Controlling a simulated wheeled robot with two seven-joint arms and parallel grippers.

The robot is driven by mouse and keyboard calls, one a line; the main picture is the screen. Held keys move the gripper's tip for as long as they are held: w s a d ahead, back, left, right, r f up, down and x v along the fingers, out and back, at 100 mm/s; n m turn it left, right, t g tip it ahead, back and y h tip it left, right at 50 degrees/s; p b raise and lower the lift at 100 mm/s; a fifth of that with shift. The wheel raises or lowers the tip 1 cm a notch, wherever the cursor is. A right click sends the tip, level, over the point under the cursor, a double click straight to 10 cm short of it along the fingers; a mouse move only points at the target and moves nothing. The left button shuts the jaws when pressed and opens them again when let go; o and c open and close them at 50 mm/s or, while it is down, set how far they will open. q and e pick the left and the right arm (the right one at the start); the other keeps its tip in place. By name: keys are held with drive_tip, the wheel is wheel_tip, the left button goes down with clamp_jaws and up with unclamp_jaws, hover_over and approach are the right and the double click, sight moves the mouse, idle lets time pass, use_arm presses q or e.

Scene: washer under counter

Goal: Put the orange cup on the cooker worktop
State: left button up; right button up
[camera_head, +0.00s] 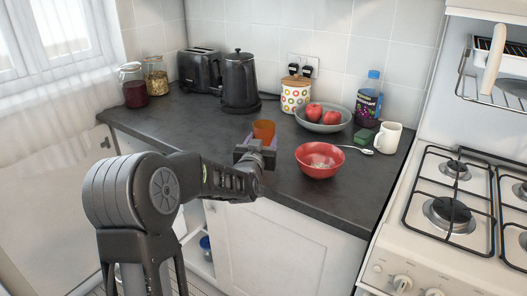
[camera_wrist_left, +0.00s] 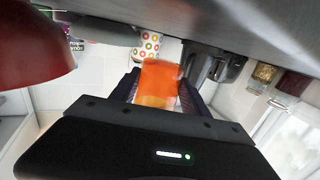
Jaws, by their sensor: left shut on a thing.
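The orange cup (camera_head: 264,131) is a small, see-through orange tumbler over the dark worktop, left of the red bowl. It also shows in the left wrist view (camera_wrist_left: 158,84), between the two fingers. My left gripper (camera_head: 258,147) is shut on the cup; its body hides the cup's lower part in the head view. I cannot tell whether the cup touches the worktop. The white cooker (camera_head: 400,258) with its gas hob stands at the right, apart from the gripper. My right gripper is not in view.
A red bowl (camera_head: 320,160) stands just right of the gripper, with a spoon (camera_head: 356,149), a white mug (camera_head: 388,138) and a fruit plate (camera_head: 323,125) beyond. A kettle (camera_head: 240,82) and toaster (camera_head: 200,70) stand at the back. The worktop's front right is clear.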

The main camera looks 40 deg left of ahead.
use_arm(q)
drive_tip(key=shift+f, duration=1.85)
drive_tip(key=shift+f, duration=0.15)
drive_tip(key=o, duration=1.5)
drive_tip(key=shift+r, duration=0.25)
drive_tip(key=b+v, duration=0.1)
drive_tip(key=v, duration=1.1)
drive_tip(key=shift+f, duration=0.2)
